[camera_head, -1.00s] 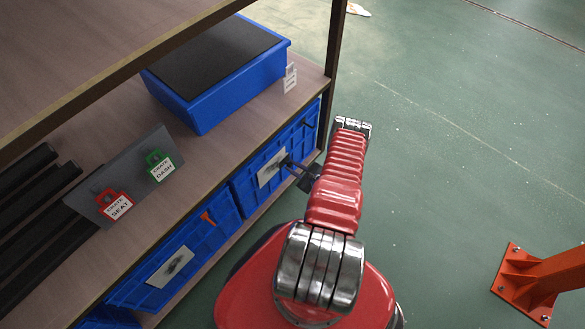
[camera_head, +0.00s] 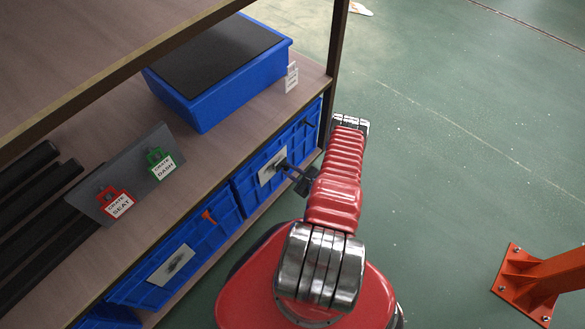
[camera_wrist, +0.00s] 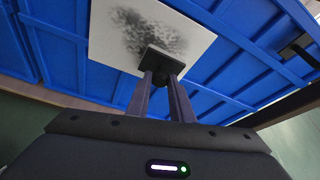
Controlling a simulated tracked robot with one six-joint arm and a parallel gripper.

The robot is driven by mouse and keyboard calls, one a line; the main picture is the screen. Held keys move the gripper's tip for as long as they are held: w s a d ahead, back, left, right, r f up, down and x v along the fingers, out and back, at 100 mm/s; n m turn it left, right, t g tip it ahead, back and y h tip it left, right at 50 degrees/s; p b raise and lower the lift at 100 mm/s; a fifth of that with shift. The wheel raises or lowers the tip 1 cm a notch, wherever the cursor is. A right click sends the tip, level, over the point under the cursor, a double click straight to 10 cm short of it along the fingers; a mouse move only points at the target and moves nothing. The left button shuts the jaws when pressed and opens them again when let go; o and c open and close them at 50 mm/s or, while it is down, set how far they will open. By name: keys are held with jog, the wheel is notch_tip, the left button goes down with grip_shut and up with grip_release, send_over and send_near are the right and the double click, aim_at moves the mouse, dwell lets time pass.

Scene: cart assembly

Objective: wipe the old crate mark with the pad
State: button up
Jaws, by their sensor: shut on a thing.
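My gripper (camera_wrist: 165,88) is shut on a dark pad (camera_wrist: 160,62), which shows in the wrist view at the fingertips. The pad is over the lower part of a dark smudged mark (camera_wrist: 140,32) on a pale plate, and hides that part. The plate (camera_wrist: 103,22) is on the front of a blue crate (camera_wrist: 232,65). Whether the pad touches the plate I cannot tell. In the head view my gripper (camera_head: 290,170) reaches left to the crate's pale plate (camera_head: 266,172), where part of the mark shows.
A second blue crate (camera_head: 215,228) to the left has a smudged pale plate (camera_head: 170,265) and an orange clip (camera_head: 208,216). The shelf (camera_head: 215,150) above bears a blue bin (camera_head: 205,112) and a board with red and green tags (camera_head: 135,172). A shelf post (camera_head: 336,60) stands close to my arm.

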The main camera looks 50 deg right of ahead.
jog(key=shift+a, duration=0.2)
jog(key=shift+w+a, duration=0.1)
jog(key=shift+a, duration=1.55)
jog(key=shift+a, duration=0.15)
jog(key=shift+a, duration=1.6)
jog(key=a, duration=0.3)
jog(key=shift+a, duration=0.2)
jog(key=shift+r, duration=0.1)
